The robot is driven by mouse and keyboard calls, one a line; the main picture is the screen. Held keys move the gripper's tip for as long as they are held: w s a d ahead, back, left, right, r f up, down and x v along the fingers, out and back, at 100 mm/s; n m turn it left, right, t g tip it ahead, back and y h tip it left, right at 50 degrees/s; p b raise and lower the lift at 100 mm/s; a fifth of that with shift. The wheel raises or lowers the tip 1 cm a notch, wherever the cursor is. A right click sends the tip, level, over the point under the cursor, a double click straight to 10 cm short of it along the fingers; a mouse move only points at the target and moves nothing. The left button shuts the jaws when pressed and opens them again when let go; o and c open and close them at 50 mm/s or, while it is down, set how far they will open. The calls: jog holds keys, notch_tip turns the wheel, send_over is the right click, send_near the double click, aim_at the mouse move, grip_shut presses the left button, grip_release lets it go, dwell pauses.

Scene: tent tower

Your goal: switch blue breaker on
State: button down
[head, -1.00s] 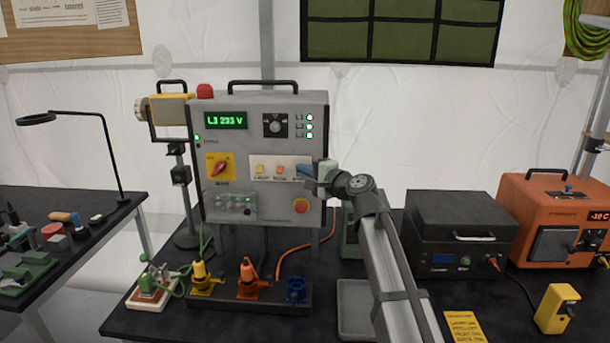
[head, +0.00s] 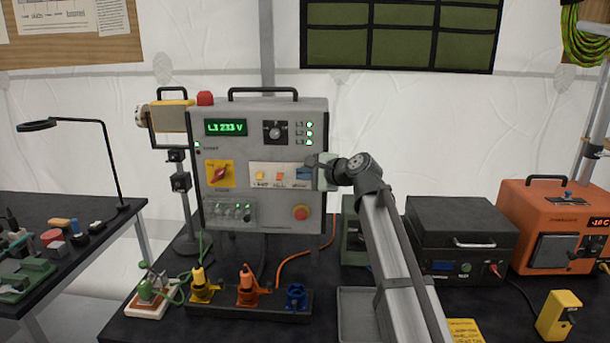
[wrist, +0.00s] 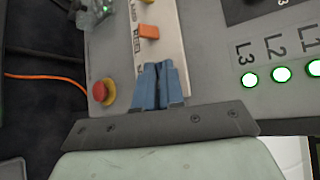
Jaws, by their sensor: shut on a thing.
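The blue breaker (head: 303,175) is at the right end of the white breaker strip on the grey panel (head: 235,150). Yellow (head: 260,176) and orange (head: 280,174) breaker levers are to its left. My gripper (head: 312,164) is at the blue breaker, in front of the panel. In the wrist view, the blue breaker (wrist: 158,82) shows at the fingertips, and my gripper (wrist: 160,95) is shut on it. The lever is partly hidden, so its exact position is hard to tell. The orange lever (wrist: 148,32) stands apart from my gripper.
The panel display (head: 226,127) reads L3 233 V, and the L1, L2 and L3 lamps (head: 310,133) are green. A red stop button (head: 301,212) is below the breakers. A red-and-yellow rotary switch (head: 219,174) is left of them. Coloured plugs (head: 247,286) stand below the panel.

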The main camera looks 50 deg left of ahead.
jog(key=c, duration=1.5)
grip_release()
jog(key=v, duration=1.3)
jog(key=shift+d+r, duration=0.15)
jog(key=shift+d, duration=0.2)
